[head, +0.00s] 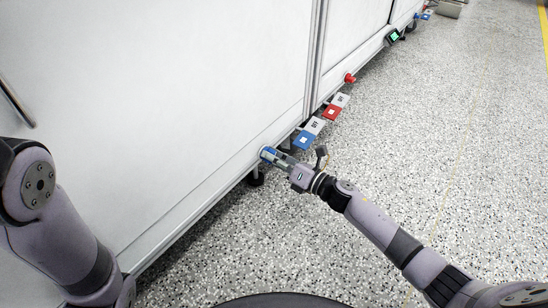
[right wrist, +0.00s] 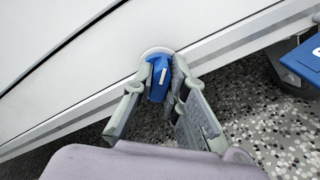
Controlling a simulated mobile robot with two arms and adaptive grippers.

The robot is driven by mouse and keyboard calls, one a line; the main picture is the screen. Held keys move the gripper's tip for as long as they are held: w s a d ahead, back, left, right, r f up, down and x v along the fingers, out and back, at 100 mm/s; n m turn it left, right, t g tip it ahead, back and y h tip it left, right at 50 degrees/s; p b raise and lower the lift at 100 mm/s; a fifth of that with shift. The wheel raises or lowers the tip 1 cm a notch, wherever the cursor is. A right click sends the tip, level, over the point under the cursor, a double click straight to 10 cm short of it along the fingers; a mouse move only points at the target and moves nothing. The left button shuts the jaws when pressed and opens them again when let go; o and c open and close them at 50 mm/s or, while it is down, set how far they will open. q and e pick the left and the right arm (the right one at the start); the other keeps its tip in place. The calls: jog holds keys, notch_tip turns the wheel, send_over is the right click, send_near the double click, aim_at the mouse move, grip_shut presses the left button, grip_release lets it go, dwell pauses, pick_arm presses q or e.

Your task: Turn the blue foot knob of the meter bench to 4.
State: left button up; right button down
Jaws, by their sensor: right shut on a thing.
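The blue foot knob (right wrist: 159,82) sits on a round pale plate low on the white meter bench (head: 190,90). A short white line shows on the knob's face, tilted slightly off upright in the right wrist view. No numbers around it can be read. My right gripper (head: 271,155) reaches the bench's lower edge, its fingers on either side of the knob and shut on it; the fingers (right wrist: 158,92) partly cover the plate in the wrist view. My left arm shows at the left of the head view, but its gripper is out of the picture.
A red knob (head: 349,78) sits farther along the bench edge. Blue (head: 303,141) and red (head: 332,112) tags with white labels stick out low between them. A device with a green screen (head: 393,36) is farther back. The speckled floor (head: 430,140) on the right is clear.

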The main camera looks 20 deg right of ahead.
jog(key=shift+f+n, duration=0.1)
jog(key=shift+n, duration=1.6)
jog(key=shift+n, duration=1)
jog(key=shift+n, duration=0.7)
jog(key=c, duration=1.5)
grip_release()
